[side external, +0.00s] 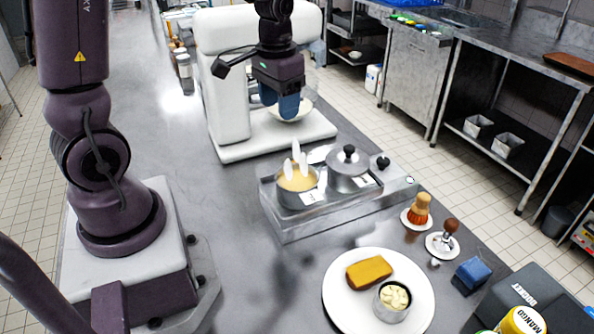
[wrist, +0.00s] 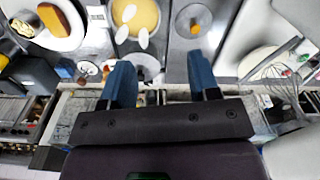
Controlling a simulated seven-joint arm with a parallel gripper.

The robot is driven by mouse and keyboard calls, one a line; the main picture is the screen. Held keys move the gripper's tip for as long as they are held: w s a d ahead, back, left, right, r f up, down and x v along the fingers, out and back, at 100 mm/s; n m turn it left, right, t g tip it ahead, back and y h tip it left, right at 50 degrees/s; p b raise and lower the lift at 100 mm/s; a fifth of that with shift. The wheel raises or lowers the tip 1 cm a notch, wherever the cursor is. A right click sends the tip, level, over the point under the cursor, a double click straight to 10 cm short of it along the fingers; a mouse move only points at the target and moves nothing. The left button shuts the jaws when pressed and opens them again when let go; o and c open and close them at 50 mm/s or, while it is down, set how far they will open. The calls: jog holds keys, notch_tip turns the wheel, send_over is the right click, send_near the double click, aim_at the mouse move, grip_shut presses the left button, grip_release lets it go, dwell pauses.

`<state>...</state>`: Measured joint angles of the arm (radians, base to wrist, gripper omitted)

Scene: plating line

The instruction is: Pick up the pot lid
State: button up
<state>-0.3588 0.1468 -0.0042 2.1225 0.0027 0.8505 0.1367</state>
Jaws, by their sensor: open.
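The pot lid (side external: 347,161) is a silver dome with a black knob. It sits on the right-hand pot on a metal stand (side external: 290,231) in the side view. In the wrist view a round silver shape that looks like the lid (wrist: 147,62) lies partly behind the left finger. My gripper (side external: 279,108) is open and empty, with blue fingers. It is above and to the left of the lid in the side view, clearly apart from it, in front of the white mixer. Both fingers also show in the wrist view (wrist: 160,65).
A pot of yellow soup (side external: 297,183) with white upright pieces stands left of the lidded pot. The white mixer (side external: 225,80) with its bowl is behind. A plate (side external: 335,293) with a brown block and a small cup is in front. Small tools (side external: 443,243) stand at right.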

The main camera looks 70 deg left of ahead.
jog(key=w+a+f, duration=0.5)
jog(key=a+f, duration=0.3)
jog(key=f, duration=0.2)
jog(key=m, duration=0.3)
send_over(297, 161)
notch_tip(297, 161, down, 8)
jog(key=shift+s+r, duration=0.1)
jog(key=shift+s, duration=0.05)
notch_tip(297, 161, down, 5)
jog(key=shift+f, duration=0.1)
jog(key=c, duration=1)
